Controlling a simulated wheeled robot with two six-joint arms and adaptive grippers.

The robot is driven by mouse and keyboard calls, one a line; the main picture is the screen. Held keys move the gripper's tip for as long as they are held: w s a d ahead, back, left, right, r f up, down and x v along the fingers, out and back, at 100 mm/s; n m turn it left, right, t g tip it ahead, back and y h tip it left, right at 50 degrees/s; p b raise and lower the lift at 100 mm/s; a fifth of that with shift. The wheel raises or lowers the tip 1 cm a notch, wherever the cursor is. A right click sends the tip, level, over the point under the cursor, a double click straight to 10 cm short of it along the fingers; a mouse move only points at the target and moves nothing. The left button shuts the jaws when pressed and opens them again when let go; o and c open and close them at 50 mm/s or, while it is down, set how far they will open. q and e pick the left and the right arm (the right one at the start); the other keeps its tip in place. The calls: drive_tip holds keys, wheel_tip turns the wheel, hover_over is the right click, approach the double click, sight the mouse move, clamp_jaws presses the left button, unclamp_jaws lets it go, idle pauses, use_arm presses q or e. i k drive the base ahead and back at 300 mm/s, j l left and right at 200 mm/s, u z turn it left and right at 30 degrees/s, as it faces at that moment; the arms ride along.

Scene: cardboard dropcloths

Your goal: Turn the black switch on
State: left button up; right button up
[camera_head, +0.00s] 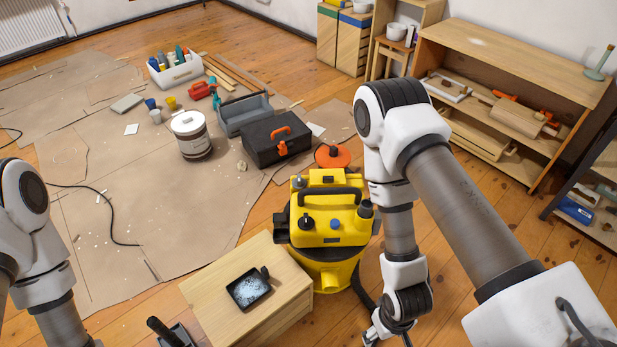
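A yellow shop vacuum (345,238) with a black carry handle stands on the wooden floor near the middle of the head view. A black rotary knob (306,222) sits on the left of its front face, and a blue knob (334,225) is to its right. The black knob is too small to read its setting. My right arm hangs down to the right of the vacuum. Its gripper (378,335) is low at the bottom edge, apart from the knobs and partly cut off; its fingers are unclear. My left arm is at the left edge, with its gripper out of frame.
A wooden box (215,293) stands left of the vacuum and bears a small black tray (249,289). A black hose (361,288) runs down between vacuum and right arm. A black toolbox (262,152) and white bucket (194,149) stand behind. The cardboard (150,205) at left is mostly clear.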

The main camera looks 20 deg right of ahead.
sight(306, 222)
drive_tip(key=i+l+z, duration=0.1)
drive_tip(key=l+z, duration=0.2)
drive_tip(key=l, duration=0.15)
drive_tip(key=i+l+z, duration=0.15)
drive_tip(key=l+z, duration=0.15)
drive_tip(key=i+l+z, duration=0.3)
drive_tip(key=l, duration=0.2)
drive_tip(key=k, duration=0.1)
